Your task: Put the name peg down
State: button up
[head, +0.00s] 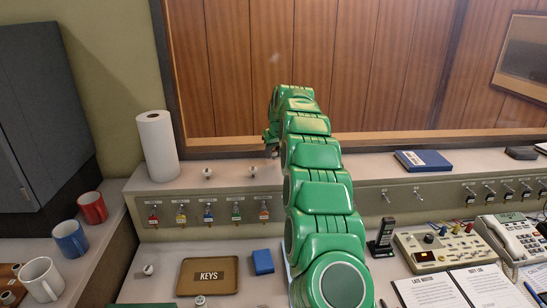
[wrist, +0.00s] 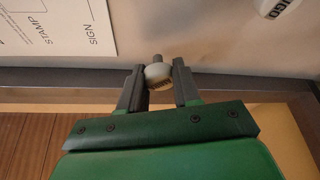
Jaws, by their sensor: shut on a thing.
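My gripper (wrist: 159,76) is shut on the name peg (wrist: 158,71), a small white rounded piece with a grey stub and dark lettering I cannot read. The peg sits between the two fingertips in the wrist view. In the head view my gripper (head: 271,146) is at the far end of the green arm, over the back of the console ledge by the wood-panelled window. The held peg is too small to make out there. I cannot tell whether it touches a surface.
Similar white pegs stand on the ledge (head: 207,173) and the desk (head: 148,270). A paper towel roll (head: 157,145) stands left of my gripper. A KEYS tray (head: 208,276) and blue box (head: 262,262) lie below. A printed sheet (wrist: 60,22) shows in the wrist view.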

jog(key=shift+f, duration=1.1)
jog(key=o, duration=1)
jog(key=shift+f, duration=0.1)
